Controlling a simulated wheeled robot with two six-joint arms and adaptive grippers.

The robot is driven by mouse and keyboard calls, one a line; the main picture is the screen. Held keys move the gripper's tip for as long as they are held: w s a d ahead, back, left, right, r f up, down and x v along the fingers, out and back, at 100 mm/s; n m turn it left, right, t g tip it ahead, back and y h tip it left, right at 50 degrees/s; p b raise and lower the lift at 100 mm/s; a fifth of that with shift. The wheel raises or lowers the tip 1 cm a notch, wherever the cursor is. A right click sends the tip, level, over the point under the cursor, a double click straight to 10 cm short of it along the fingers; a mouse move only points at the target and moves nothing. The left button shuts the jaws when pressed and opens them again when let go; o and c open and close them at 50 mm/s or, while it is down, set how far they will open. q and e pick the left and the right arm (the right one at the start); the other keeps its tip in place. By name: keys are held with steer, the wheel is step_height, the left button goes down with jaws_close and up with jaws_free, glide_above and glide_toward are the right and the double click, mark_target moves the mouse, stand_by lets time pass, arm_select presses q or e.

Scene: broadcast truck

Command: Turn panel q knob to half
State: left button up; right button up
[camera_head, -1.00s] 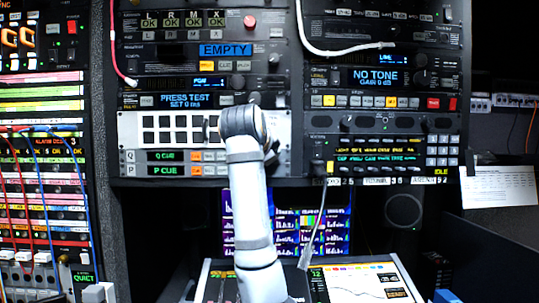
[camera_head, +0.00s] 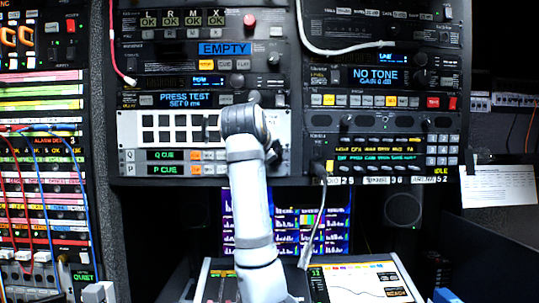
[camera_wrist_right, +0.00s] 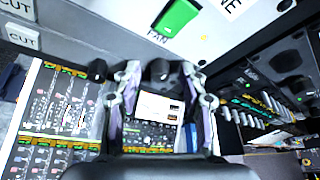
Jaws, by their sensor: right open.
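The Q panel strip (camera_head: 165,156) shows a lit "Q CUE" display with small buttons to its right, above the P strip (camera_head: 165,170) with "P CUE". My right arm stands in front of the right end of these strips and hides the part behind it. In the right wrist view, my right gripper (camera_wrist_right: 160,78) is open. A dark round knob (camera_wrist_right: 159,70) shows between its fingertips, with space at both sides. I cannot tell whether a finger touches it. A second dark knob (camera_wrist_right: 97,70) is left of the fingers. My left gripper is not in view.
A white panel with dark square keys (camera_head: 160,128) is above the strips. A patch bay with red and blue cables (camera_head: 40,190) is at the left. A cable (camera_head: 318,215) hangs right of my arm. Sloping console screens (camera_head: 365,282) lie below.

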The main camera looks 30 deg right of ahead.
steer(key=v, duration=1.2)
